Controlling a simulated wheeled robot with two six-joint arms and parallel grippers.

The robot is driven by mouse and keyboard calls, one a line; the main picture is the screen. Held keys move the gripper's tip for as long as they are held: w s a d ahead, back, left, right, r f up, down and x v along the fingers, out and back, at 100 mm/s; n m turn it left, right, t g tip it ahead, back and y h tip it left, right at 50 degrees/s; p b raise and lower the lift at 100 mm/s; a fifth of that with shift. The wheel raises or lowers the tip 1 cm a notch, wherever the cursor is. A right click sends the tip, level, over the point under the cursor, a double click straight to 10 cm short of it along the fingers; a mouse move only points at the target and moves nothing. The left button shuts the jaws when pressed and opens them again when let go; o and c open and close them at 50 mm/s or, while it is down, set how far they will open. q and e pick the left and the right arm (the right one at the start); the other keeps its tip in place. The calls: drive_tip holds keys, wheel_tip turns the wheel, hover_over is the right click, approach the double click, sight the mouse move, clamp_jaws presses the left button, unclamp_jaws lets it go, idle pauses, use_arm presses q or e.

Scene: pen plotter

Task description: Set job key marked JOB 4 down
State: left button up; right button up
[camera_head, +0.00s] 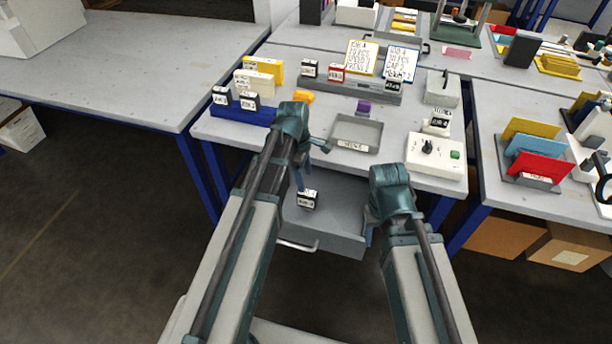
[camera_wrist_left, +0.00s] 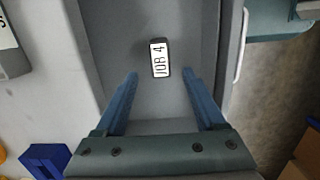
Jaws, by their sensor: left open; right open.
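The job key marked JOB 4 (camera_wrist_left: 160,58), a small dark block with a white label, lies in the open grey drawer (camera_wrist_left: 205,40). In the head view the key (camera_head: 308,200) is on the drawer floor. My left gripper (camera_wrist_left: 160,80) is open, its two blue fingers spread to either side just short of the key, not closed on it. In the head view my left gripper (camera_head: 312,166) is over the drawer. My right gripper (camera_head: 371,232) is open at the drawer's right side, its fingers mostly hidden by its own wrist.
Above the drawer, the table holds an empty grey tray (camera_head: 356,133), a blue key rack (camera_head: 243,113), a white switch box (camera_head: 437,154) and a grey block rack (camera_head: 350,86). The drawer's handle (camera_head: 298,245) juts out at the front. Bare floor lies left.

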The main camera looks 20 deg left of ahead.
use_arm(q)
drive_tip(key=shift+a+r, duration=0.1)
drive_tip(key=shift+r, duration=0.45)
drive_tip(key=s+d+m+y, duration=0.2)
drive_tip(key=s+d+m, duration=0.9)
drive_tip(key=m, duration=1)
drive_tip(key=s, duration=0.3)
drive_tip(key=shift+s+d+y, duration=0.25)
drive_tip(key=shift+d+y, duration=0.05)
